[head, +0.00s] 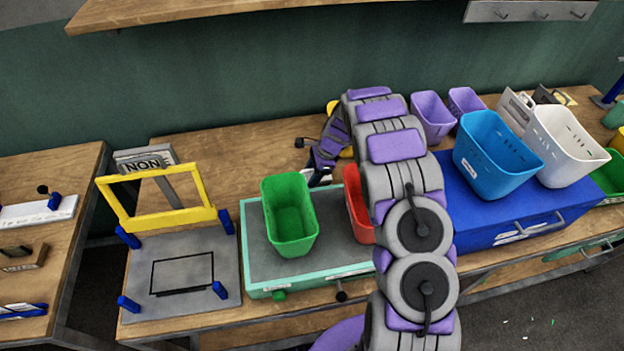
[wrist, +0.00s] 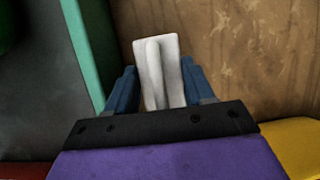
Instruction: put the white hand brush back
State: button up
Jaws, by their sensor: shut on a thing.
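In the head view my gripper (head: 318,175) is low behind the teal-edged grey case, and the brush is mostly hidden there by my arm and the bins.
A green bin (head: 289,215) and a partly hidden red bin (head: 358,205) stand on the teal-edged case (head: 250,240). Blue (head: 495,155) and white (head: 562,146) bins stand on a blue drawer box (head: 480,225). A yellow-framed press (head: 160,195) is left. Bare wood lies behind the case.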

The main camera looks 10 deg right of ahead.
notch_tip(320, 180, down, 2)
jog(key=shift+f, duration=0.25)
jog(key=o, duration=1.2)
jog(key=p+v, duration=0.2)
jog(key=v, duration=1)
jog(key=shift+w+r, duration=0.1)
